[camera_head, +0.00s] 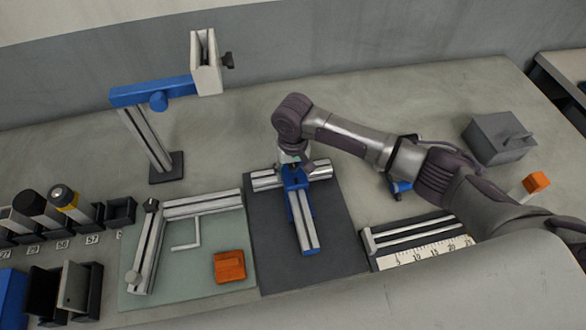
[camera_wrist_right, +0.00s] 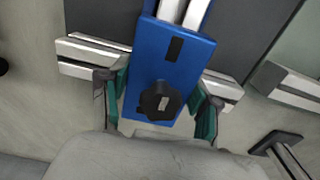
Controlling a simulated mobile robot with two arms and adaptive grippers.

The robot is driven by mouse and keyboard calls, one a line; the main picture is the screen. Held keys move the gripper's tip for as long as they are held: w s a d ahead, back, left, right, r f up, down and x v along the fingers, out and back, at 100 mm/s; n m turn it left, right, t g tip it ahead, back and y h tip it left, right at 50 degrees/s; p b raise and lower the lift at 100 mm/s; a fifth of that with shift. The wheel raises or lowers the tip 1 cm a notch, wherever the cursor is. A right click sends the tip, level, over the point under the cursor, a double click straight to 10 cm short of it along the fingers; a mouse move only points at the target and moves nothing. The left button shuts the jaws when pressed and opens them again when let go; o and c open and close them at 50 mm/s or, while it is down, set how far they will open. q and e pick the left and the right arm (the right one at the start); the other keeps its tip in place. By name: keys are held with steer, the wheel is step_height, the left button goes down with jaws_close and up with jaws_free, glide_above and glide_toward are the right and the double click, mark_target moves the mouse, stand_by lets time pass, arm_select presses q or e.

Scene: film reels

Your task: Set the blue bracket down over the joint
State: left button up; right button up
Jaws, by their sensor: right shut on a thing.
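The blue bracket (camera_head: 296,178) is a flat plate with a black knob; it fills the middle of the right wrist view (camera_wrist_right: 172,52). My right gripper (camera_wrist_right: 162,103) is shut on it, a teal fingertip on each side; the gripper hides part of it in the head view (camera_head: 293,160). A silver cross rail (camera_head: 265,181) passes under the bracket, and a second rail (camera_head: 306,232) runs toward the front. The bracket covers the place where they meet, so the joint is hidden. I cannot tell whether the bracket touches the rails. My left gripper is not in view.
The rails lie on a dark mat (camera_head: 343,238). Left of it, a pale green mat (camera_head: 205,263) holds a frame of rails and an orange block (camera_head: 229,266). A tall stand (camera_head: 152,140) rises behind. A ruler tray (camera_head: 420,240) and a grey box (camera_head: 499,137) lie right.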

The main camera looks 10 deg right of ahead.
steer(key=shift+s+f, duration=0.2)
steer(key=shift+f, duration=0.2)
steer(key=shift+s+f, duration=0.2)
steer(key=shift+f, duration=0.05)
steer(key=shift+b, duration=0.3)
steer(key=o, duration=1.1)
steer(key=shift+f, duration=0.1)
steer(key=o, duration=0.3)
steer(key=shift+w+f, duration=0.1)
steer(key=shift+w, duration=0.05)
steer(key=shift+o, duration=0.3)
steer(key=shift+w+f, duration=0.1)
steer(key=shift+w, duration=0.05)
steer(key=shift+r, duration=0.35)
